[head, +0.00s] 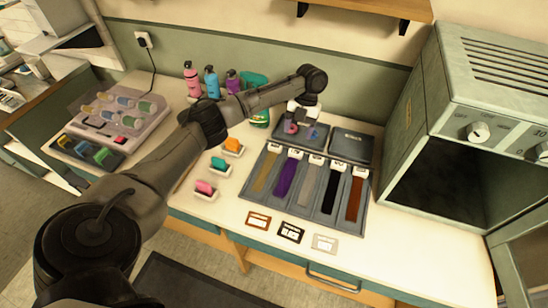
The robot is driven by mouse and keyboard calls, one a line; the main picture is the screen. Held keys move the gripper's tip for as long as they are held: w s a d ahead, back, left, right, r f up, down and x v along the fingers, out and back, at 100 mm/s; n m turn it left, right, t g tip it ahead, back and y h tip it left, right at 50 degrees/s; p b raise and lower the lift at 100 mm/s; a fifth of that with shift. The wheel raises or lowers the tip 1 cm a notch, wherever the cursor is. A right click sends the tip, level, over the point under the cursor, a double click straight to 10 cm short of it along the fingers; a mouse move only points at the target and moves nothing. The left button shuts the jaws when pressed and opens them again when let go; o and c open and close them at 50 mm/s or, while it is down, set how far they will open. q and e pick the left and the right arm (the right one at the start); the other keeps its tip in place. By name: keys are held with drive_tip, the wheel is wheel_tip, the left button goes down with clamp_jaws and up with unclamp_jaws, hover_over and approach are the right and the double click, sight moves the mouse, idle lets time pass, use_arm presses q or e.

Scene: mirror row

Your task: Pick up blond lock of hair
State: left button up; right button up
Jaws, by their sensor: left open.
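The blond lock of hair (265,172) lies lengthwise in the leftmost slot of a grey tray (362,213) on the counter. Purple (287,178), grey (309,181), black (332,188) and reddish-brown (354,198) locks lie in the slots to its right. My left gripper (302,123) is open. It hangs over the dark box behind the tray, beyond and to the right of the blond lock, apart from it. Its fingers are small and hard to make out. My right gripper is not in view.
A grey oven-like appliance (480,120) with a dark open cavity stands at right. Bottles (211,82) stand along the wall. Small colored blocks (219,166) sit left of the tray. Three cards (291,232) lie in front. A roller rack (120,112) is at left.

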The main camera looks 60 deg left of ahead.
use_arm(q)
drive_tip(key=s+a+r+b, duration=0.1)
drive_tip(key=s+a+r, duration=0.15)
drive_tip(key=a, duration=0.45)
hover_over(275, 147)
drive_tip(key=w+a, duration=0.2)
drive_tip(key=shift+h, duration=0.4)
drive_tip(key=f, duration=0.6)
drive_tip(key=shift+s+d+f, duration=0.2)
drive_tip(key=x, duration=0.4)
drive_tip(key=shift+s+d+p, duration=0.1)
drive_tip(key=shift+s+p, duration=0.05)
drive_tip(key=shift+p, duration=0.15)
drive_tip(key=shift+s+d+f, duration=0.15)
drive_tip(key=shift+f, duration=0.45)
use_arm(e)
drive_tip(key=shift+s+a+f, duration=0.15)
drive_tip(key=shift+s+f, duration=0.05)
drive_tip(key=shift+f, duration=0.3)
use_arm(q)
drive_tip(key=c, duration=0.7)
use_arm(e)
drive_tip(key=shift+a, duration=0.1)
